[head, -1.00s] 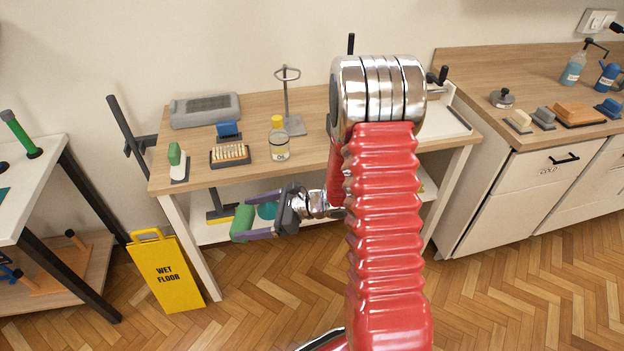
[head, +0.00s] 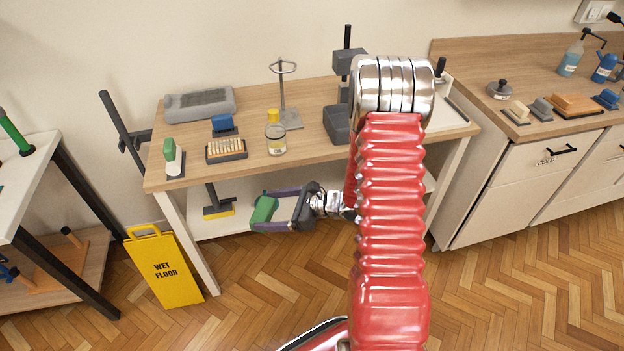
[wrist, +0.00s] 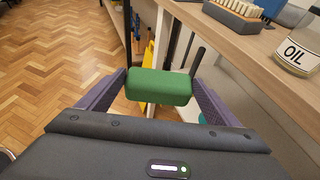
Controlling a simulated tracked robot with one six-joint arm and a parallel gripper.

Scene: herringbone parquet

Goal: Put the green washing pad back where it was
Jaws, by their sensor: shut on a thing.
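The green washing pad (wrist: 158,87) is a block held between the two purple fingers of my gripper (head: 262,210). In the head view the pad (head: 264,213) is in front of the wooden table, below its top and near the lower shelf. My gripper points left and is shut on the pad. A second green item, a green-and-white block (head: 172,156), stands on a dark base at the table's left end. Where the held pad came from cannot be told from these frames.
The wooden table (head: 255,95) holds a brush (head: 226,151), a blue block (head: 223,124), an oil jar (head: 276,140), a grey case (head: 200,104) and a ring stand (head: 283,90). A yellow wet floor sign (head: 163,268) stands at its left leg. The counter (head: 480,62) at right carries several pads.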

